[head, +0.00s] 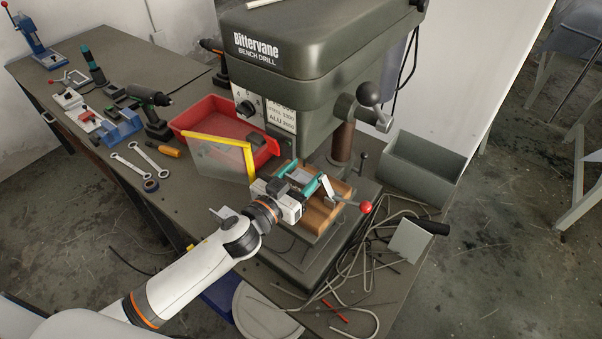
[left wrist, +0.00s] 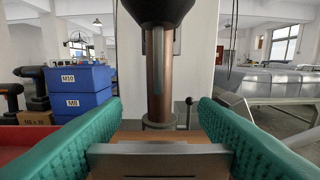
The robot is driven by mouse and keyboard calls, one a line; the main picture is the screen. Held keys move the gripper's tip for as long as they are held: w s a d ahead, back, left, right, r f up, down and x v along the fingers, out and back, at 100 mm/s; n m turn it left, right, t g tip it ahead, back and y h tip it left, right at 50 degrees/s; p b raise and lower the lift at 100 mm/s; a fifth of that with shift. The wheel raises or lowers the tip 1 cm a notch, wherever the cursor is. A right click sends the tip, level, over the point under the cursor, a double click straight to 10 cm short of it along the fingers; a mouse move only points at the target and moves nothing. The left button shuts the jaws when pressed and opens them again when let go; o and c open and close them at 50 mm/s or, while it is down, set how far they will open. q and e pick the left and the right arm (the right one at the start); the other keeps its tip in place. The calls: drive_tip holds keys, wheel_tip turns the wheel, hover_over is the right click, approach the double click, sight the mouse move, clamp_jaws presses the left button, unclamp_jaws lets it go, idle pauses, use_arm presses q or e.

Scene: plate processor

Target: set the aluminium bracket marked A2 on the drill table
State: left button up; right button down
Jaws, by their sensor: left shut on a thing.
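My left gripper (head: 303,179) reaches in over the drill from the lower left. Its teal finger pads are shut on a grey metal piece, the bracket (left wrist: 160,156), which lies across between the pads in the left wrist view. I cannot read a mark A2 on it. In the head view the gripper is over a wooden block (head: 318,222) on the bench drill's table (head: 368,192), below the drill head. I cannot tell whether the bracket touches the wood. My right gripper is not in view.
A clamp lever with a red knob (head: 365,207) stands right of the gripper. A yellow-edged clear guard (head: 222,160) and red tray (head: 205,112) are left. A grey bin (head: 425,168) and bent rods (head: 350,285) are right and in front. The drill column (left wrist: 159,75) rises ahead.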

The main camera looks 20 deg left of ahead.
use_arm(q)
drive_tip(key=o, duration=1)
drive_tip(key=shift+f, duration=0.1)
drive_tip(key=shift+o, duration=0.5)
drive_tip(key=shift+a, duration=0.15)
drive_tip(key=shift+f, duration=0.1)
drive_tip(key=shift+c, duration=0.8)
drive_tip(key=shift+o, duration=0.5)
drive_tip(key=shift+d, duration=0.2)
drive_tip(key=shift+s, duration=0.15)
